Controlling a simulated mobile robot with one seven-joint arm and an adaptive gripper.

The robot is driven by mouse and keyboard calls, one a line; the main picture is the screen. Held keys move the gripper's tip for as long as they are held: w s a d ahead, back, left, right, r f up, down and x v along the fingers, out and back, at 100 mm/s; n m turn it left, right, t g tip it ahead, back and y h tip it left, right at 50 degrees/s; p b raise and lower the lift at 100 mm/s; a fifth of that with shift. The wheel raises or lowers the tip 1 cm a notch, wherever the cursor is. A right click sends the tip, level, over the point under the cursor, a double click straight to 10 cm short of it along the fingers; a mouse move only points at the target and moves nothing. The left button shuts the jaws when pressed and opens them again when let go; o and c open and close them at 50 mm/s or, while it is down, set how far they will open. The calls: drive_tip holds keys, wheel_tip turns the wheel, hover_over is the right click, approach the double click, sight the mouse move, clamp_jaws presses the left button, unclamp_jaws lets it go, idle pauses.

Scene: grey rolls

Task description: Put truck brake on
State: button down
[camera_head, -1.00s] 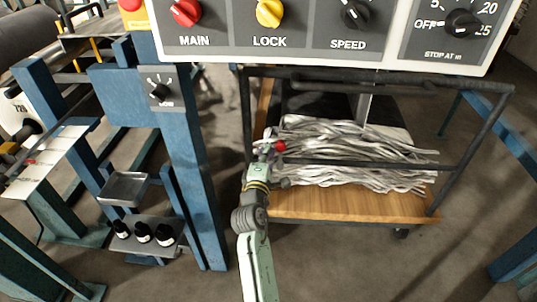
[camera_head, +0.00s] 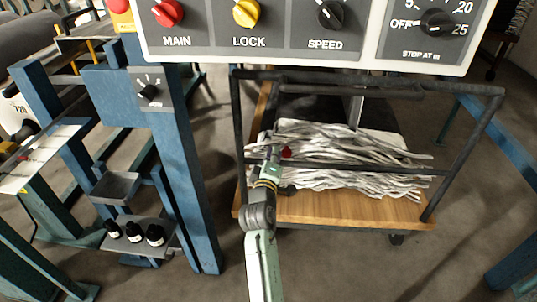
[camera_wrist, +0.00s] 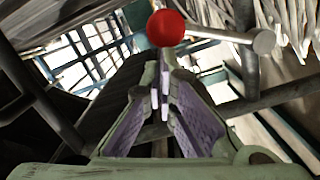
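The truck (camera_head: 330,209) is a dark-framed cart with a wooden deck. A red ball knob (camera_head: 287,153), apparently the brake handle, shows at its left front. In the wrist view the red knob (camera_wrist: 166,28) is at the top centre, on a grey rod (camera_wrist: 225,35) running right to a round end. My gripper (camera_wrist: 162,92) points towards the knob, its fingertips close together with nothing visible between them. The knob appears just beyond the tips; I cannot tell whether they touch. In the head view my gripper (camera_head: 274,150) is just left of the knob, partly hiding the handle.
Grey rolls or strips (camera_head: 345,160) lie heaped on the truck. A control panel (camera_head: 300,50) with knobs crosses the top. A blue post (camera_head: 185,170) and a shelf with black bottles (camera_head: 135,233) stand at the left.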

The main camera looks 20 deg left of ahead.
drive_tip(key=w+d+f+m, duration=0.2)
drive_tip(key=d+f+m, duration=0.2)
drive_tip(key=d+m, duration=0.3)
drive_tip(key=shift+m+g+y+b, duration=0.35)
drive_tip(key=shift+m+g+y, duration=0.05)
drive_tip(key=shift+m, duration=0.1)
drive_tip(key=shift+d+f, duration=0.1)
drive_tip(key=shift+f, duration=0.05)
idle(0.3)
